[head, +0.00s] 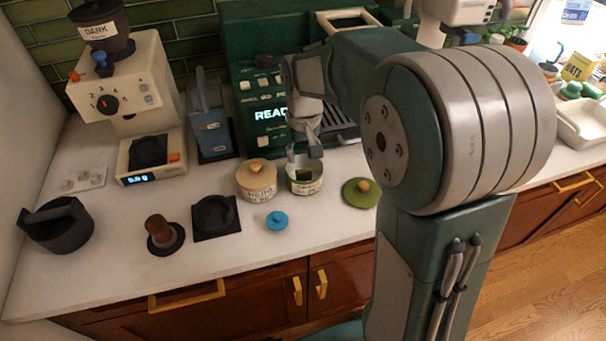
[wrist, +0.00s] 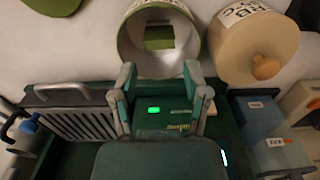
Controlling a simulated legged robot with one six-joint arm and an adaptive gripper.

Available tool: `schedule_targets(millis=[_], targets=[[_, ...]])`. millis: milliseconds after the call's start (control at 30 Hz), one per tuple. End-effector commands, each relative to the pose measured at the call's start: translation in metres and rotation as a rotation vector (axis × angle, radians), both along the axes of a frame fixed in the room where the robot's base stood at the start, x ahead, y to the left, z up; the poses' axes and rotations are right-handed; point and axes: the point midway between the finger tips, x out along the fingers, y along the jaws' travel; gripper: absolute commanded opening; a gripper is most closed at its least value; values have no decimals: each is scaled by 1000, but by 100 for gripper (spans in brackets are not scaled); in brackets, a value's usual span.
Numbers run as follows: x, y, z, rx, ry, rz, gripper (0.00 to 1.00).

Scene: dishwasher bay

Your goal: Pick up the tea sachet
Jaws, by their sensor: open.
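The tea sachet looks like a small dark green square (head: 304,174) inside an open, labelled round canister (head: 305,187) on the counter. In the wrist view the green sachet (wrist: 158,38) shows inside the canister (wrist: 127,45), whose open mouth faces the camera. My gripper (head: 306,155) is above the back of the canister in the head view. In the wrist view the two fingers of my gripper (wrist: 159,73) are apart at the canister's near rim, with nothing between them. I cannot tell whether they touch the rim.
A closed cream canister (head: 257,181) stands close beside the open one. A green lid (head: 361,192) lies to the right and a blue knobbed disc (head: 277,220) in front. A green machine (head: 250,95) stands behind. The counter's front strip is mostly clear.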

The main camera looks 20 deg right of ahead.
Motion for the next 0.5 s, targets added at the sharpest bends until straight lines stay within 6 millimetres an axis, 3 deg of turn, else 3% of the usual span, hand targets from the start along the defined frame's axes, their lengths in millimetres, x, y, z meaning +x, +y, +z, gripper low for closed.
schedule_targets(millis=[500], targets=[[1,0,-65,0,2,0,60]])
